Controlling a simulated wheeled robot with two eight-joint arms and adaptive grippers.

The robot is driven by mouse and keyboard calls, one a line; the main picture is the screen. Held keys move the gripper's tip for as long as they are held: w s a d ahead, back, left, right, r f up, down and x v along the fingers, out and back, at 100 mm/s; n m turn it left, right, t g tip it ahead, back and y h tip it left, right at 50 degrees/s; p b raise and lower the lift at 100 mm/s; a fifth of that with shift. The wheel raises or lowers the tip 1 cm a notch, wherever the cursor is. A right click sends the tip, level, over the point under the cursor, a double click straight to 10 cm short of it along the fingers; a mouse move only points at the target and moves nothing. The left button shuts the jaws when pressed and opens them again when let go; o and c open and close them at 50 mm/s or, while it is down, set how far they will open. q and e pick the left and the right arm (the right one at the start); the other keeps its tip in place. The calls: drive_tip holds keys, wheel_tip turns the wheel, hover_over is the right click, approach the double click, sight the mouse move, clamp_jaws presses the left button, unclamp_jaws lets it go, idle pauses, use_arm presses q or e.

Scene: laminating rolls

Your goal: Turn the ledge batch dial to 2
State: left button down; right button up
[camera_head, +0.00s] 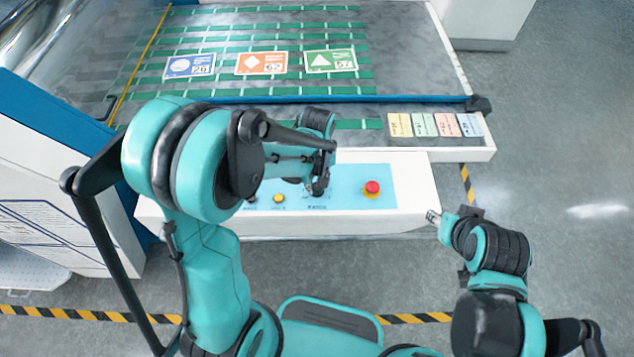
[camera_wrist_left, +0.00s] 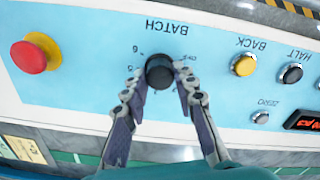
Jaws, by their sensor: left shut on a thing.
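The batch dial (camera_wrist_left: 159,71) is a round black knob on the light-blue ledge panel, under the printed word BATCH, which appears upside down in the left wrist view. The numbers 6 and 5 show beside it; other marks are partly hidden by the fingers, and I cannot read the setting. My left gripper (camera_wrist_left: 158,82) has one finger on each side of the dial and is shut on it.
A red mushroom button (camera_head: 372,188) stands right of my left gripper on the ledge (camera_head: 412,190). A yellow BACK button (camera_wrist_left: 244,64) and black HALT button (camera_wrist_left: 291,74) are near the dial. Coloured cards (camera_head: 435,125) lie behind. Floor at right is clear.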

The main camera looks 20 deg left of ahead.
use_arm(q)
drive_tip(key=m, duration=0.4)
drive_tip(key=shift+b, duration=0.35)
drive_tip(key=m, duration=0.3)
drive_tip(key=shift+m, duration=0.3)
drive_tip(key=m, duration=0.3)
drive_tip(key=shift+m+b, duration=0.3)
drive_tip(key=shift+b, duration=0.1)
drive_tip(key=m, duration=0.4)
drive_tip(key=shift+m, duration=0.3)
drive_tip(key=c, duration=1.2)
unclamp_jaws()
